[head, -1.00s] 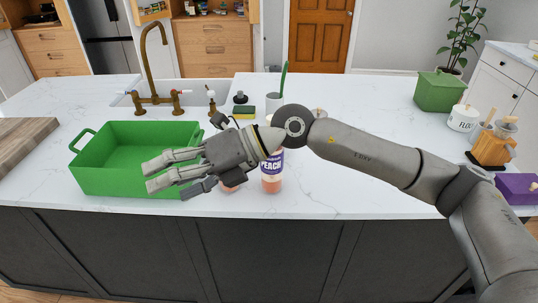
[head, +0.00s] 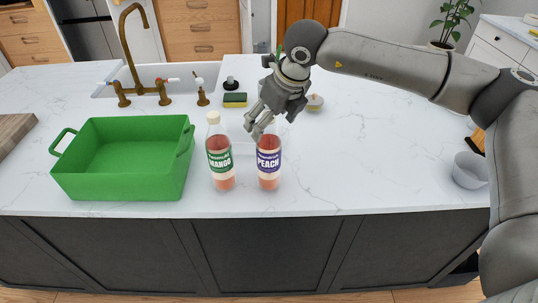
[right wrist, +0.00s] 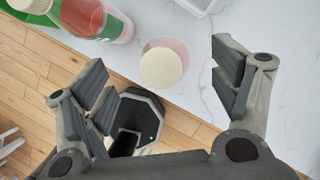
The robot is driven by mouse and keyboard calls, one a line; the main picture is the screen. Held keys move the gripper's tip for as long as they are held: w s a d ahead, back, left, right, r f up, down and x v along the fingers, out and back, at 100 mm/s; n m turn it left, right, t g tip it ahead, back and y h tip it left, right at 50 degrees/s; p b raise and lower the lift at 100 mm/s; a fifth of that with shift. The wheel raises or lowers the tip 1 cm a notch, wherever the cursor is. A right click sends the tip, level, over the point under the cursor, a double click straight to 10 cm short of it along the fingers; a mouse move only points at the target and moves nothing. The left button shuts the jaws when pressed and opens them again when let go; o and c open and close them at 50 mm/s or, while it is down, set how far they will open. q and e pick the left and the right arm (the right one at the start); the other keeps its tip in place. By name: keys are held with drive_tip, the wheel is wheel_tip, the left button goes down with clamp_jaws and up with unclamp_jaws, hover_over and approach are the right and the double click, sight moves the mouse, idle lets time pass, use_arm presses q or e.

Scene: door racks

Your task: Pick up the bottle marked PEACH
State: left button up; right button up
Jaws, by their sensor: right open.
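The PEACH bottle (head: 269,168), with a purple label and pinkish contents, stands upright on the white counter; my gripper hides its top in the head view. The MANGO bottle (head: 220,160), with a green label and white cap, stands just left of it. My right gripper (head: 257,131) is open, pointing down at the top of the PEACH bottle. In the right wrist view the PEACH bottle's pale round cap (right wrist: 162,68) lies between the spread fingers, apart from both. The MANGO bottle (right wrist: 85,15) is at that view's upper left. My left gripper is not in view.
An empty green bin (head: 125,185) stands left of the bottles. Behind are a sink with a brass faucet (head: 135,60) and a sponge (head: 235,100). A grey bowl (head: 470,172) is at the right. The counter right of the PEACH bottle is clear.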

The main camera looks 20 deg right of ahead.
sight(265, 132)
drive_tip(key=p+x, duration=0.2)
drive_tip(key=shift+w+f, duration=0.3)
drive_tip(key=shift+w, duration=0.15)
drive_tip(key=p+x, duration=0.1)
drive_tip(key=x, duration=0.2)
drive_tip(key=shift+s+f, duration=0.1)
drive_tip(key=c, duration=0.7)
clamp_jaws()
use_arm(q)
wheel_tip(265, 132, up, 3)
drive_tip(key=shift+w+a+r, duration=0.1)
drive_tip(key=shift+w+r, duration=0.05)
